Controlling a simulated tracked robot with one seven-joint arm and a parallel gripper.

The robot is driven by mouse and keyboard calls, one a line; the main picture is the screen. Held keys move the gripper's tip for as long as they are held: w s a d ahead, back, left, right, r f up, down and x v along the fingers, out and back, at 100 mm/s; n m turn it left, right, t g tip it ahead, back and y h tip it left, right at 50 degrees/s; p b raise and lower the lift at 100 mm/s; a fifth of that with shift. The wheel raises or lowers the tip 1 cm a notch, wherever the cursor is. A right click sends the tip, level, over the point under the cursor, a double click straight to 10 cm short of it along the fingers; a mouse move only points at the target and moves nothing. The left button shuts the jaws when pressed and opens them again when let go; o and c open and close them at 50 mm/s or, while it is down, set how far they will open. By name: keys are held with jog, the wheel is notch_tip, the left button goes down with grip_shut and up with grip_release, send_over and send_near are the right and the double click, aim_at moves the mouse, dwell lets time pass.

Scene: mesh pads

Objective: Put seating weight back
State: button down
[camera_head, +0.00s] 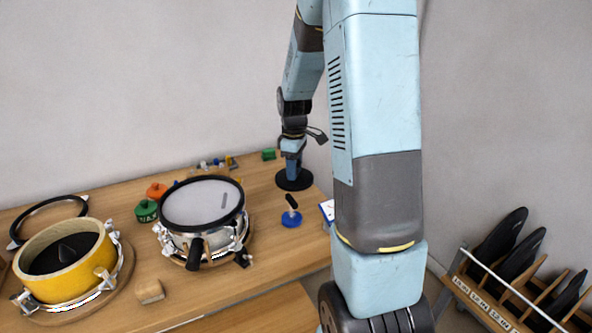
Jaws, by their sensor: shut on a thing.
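My gripper (291,146) is at the far end of the table, small in the view. It is shut on the upright blue post of a weight with a wide black round base (294,181), which looks like the seating weight. The weight is upright at the table's back right corner. I cannot tell whether its base touches the table or hangs just above it. The fingertips are partly hidden. A drum with a white mesh head (203,203) and black hoop stands to the left. A yellow drum shell (65,265) with a dark cone inside stands farther left.
A blue disc with a black handle (291,217) lies in front of the weight. A rack (490,300) holds black pads right.

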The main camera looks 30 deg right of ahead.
jog(key=shift+w+d+f, duration=0.45)
jog(key=shift+w+f, duration=0.55)
jog(key=shift+f, duration=0.05)
jog(key=shift+w+d+f, duration=0.45)
jog(key=shift+w+f, duration=0.55)
jog(key=shift+f, duration=0.1)
jog(key=shift+w+d+f, duration=0.45)
jog(key=shift+w+f, duration=0.55)
jog(key=shift+f, duration=1.65)
jog(key=c, duration=0.6)
grip_release()
jog(key=shift+f, duration=0.1)
jog(key=shift+c, duration=0.2)
